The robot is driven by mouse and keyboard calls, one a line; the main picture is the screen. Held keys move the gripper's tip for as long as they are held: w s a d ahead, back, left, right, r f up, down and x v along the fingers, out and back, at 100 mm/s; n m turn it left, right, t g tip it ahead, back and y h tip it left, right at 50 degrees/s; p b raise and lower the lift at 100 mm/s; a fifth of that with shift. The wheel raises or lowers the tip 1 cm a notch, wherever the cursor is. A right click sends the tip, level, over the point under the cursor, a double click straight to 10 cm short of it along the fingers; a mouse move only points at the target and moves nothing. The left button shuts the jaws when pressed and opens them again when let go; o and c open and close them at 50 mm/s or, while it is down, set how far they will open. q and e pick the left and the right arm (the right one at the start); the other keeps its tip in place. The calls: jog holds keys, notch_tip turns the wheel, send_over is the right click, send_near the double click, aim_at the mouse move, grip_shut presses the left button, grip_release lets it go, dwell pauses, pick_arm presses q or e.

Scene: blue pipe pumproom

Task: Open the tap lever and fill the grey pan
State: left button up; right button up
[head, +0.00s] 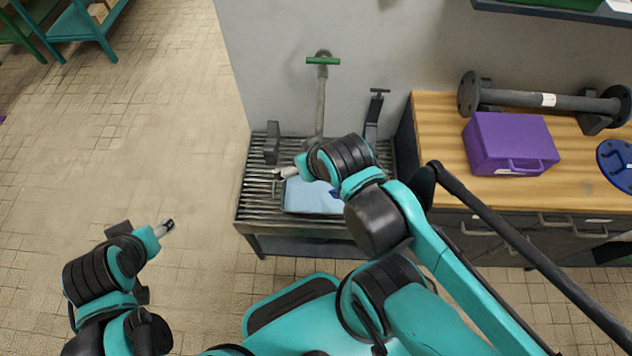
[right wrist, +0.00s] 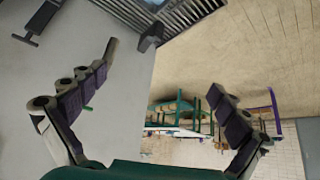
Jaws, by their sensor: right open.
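The tap's green lever (head: 322,61) lies crosswise on top of the upright grey tap pipe (head: 320,100) near the wall. A pale blue-grey rectangular pan (head: 305,197) sits on the slatted stand below it, partly hidden by my right arm; I cannot tell how much water it holds. My right gripper (head: 284,174) is above the pan's left side, apart from the lever. In the right wrist view its fingers (right wrist: 168,78) are spread and empty, with a bit of green, probably the lever (right wrist: 88,108), behind the left finger. My left gripper (head: 167,227) is over bare floor at the left.
The slatted stand (head: 257,207) carries a dark block (head: 272,143) at the back left and a dark clamp-like fitting (head: 375,110) at the back right. A wooden bench (head: 440,125) to the right holds a purple box (head: 510,143) and a flanged pipe (head: 540,98).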

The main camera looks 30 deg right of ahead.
jog(key=w+d+r+m+g+p, duration=0.2)
jog(key=w+d+r, duration=0.2)
jog(key=w+r, duration=0.3)
jog(key=w+d+r+m+g+p, duration=0.1)
jog(key=w+d+r+p, duration=0.25)
jog(key=w, duration=0.45)
jog(key=m+g+p, duration=0.3)
jog(key=g+p, duration=0.1)
send_over(323, 59)
jog(key=f, duration=0.3)
jog(key=shift+s+a+f, duration=0.15)
jog(key=shift+a+f, duration=0.1)
jog(key=shift+a, duration=0.05)
jog(key=shift+d+f, duration=0.35)
jog(key=shift+f, duration=0.25)
notch_tip(323, 59, down, 7)
jog(key=shift+f+b, duration=0.15)
jog(key=shift+b, duration=0.75)
